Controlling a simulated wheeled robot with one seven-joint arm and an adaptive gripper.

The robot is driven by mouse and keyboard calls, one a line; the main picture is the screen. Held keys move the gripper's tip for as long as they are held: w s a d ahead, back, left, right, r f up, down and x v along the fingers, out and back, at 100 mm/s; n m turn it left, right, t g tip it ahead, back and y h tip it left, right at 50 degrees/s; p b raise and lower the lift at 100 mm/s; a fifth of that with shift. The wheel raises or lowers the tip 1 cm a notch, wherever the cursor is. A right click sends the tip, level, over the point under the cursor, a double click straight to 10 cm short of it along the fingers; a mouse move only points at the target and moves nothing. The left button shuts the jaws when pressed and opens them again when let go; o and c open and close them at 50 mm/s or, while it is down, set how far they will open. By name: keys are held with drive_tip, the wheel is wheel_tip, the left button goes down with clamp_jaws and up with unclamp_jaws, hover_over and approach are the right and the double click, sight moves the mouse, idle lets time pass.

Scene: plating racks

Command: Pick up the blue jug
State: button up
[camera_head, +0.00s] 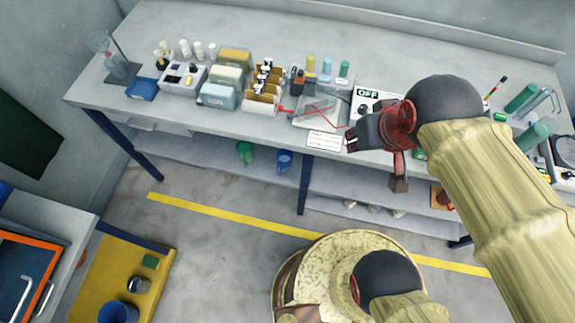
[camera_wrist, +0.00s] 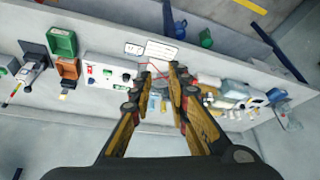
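The blue jug (camera_head: 284,160) stands on the lower shelf under the workbench, just left of a bench leg. It also shows small near the top of the wrist view (camera_wrist: 181,28). My gripper (camera_head: 352,138) is over the front edge of the bench, above and to the right of the jug. In the wrist view my gripper's two fingers (camera_wrist: 159,73) are spread apart with nothing held between them. The jug is well clear of the fingers.
A green jug (camera_head: 245,153) stands left of the blue one on the shelf (camera_head: 205,157). The bench top (camera_head: 225,35) above holds boxes, bottles and a control box with an OFF sign (camera_head: 366,97). A blue cup (camera_head: 118,312) stands on a yellow surface at lower left. Floor before the shelf is clear.

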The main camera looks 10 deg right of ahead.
wheel_tip(320, 180, down, 14)
drive_tip(key=a+g+b, duration=0.1)
drive_tip(key=g+b, duration=0.1)
drive_tip(key=g, duration=0.3)
drive_tip(key=n+t+y+b, duration=0.4)
drive_tip(key=t+y+b, duration=0.15)
drive_tip(key=t, duration=0.75)
approach(283, 164)
drive_tip(key=s+a+f, duration=0.1)
drive_tip(key=a+f, duration=0.2)
drive_tip(key=shift+h, duration=0.35)
drive_tip(key=b+x, duration=0.1)
drive_tip(key=x, duration=0.1)
drive_tip(key=b+x, duration=0.1)
drive_tip(key=x, duration=0.2)
drive_tip(key=b+x, duration=0.1)
drive_tip(key=x, duration=0.1)
drive_tip(key=shift+a+f+b, duration=0.15)
drive_tip(key=shift+a+b, duration=0.2)
